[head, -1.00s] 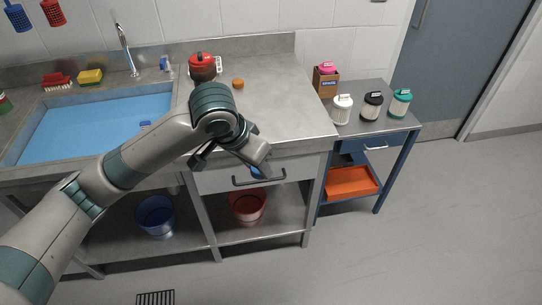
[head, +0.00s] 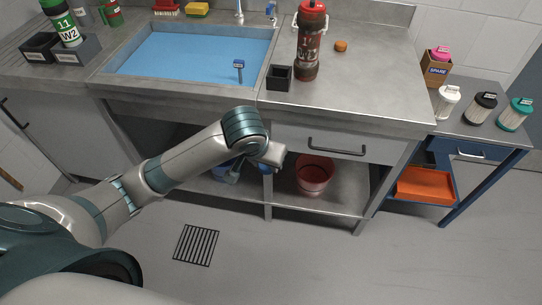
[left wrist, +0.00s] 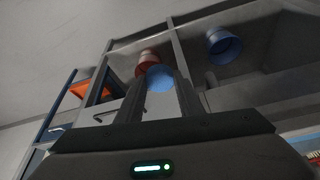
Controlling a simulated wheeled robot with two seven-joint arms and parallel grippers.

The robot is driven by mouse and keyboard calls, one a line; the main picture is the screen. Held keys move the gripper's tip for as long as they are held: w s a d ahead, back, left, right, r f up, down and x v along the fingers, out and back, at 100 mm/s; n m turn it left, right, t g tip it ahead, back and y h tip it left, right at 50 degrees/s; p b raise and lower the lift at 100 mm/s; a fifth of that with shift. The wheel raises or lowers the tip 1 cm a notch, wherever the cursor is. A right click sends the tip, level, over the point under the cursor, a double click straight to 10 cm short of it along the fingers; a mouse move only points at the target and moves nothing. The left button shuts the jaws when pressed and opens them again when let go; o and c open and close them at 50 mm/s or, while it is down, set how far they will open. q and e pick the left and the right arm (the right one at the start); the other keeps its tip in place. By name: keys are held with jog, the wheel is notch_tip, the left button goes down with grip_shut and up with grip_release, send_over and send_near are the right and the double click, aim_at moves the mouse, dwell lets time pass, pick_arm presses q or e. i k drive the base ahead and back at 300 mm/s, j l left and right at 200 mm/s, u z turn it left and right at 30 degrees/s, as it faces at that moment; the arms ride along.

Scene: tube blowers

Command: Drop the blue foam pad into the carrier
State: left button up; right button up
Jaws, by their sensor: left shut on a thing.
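My left gripper (head: 267,164) hangs in front of the bench, below the counter edge. It is shut on the blue foam pad (left wrist: 160,77), which shows between the two fingers in the left wrist view. A red canister-like carrier (head: 311,45) stands upright on the counter, well above and right of the gripper. A white-and-green carrier marked 11 W2 (head: 67,33) stands tilted in a grey holder at the far left. My right gripper is not in view.
A small black open box (head: 279,78) sits by the sink (head: 190,60). White (head: 446,102), black (head: 481,108) and teal (head: 515,114) canisters stand on the side table. A red bucket (head: 315,175) is on the low shelf.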

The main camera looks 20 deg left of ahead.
aim_at(73, 38)
jog(key=j+u, duration=0.15)
jog(key=j, duration=0.3)
jog(key=i+j+u, duration=0.15)
jog(key=j, duration=0.3)
jog(key=i+j+u, duration=0.1)
jog(key=j, duration=0.35)
jog(key=i+j+u, duration=0.15)
jog(key=j, duration=0.25)
jog(key=i+j+u, duration=0.15)
jog(key=j, duration=0.3)
jog(key=i+j+u, duration=0.15)
jog(key=j, duration=0.25)
jog(key=i+j+u, duration=0.15)
jog(key=j, duration=0.2)
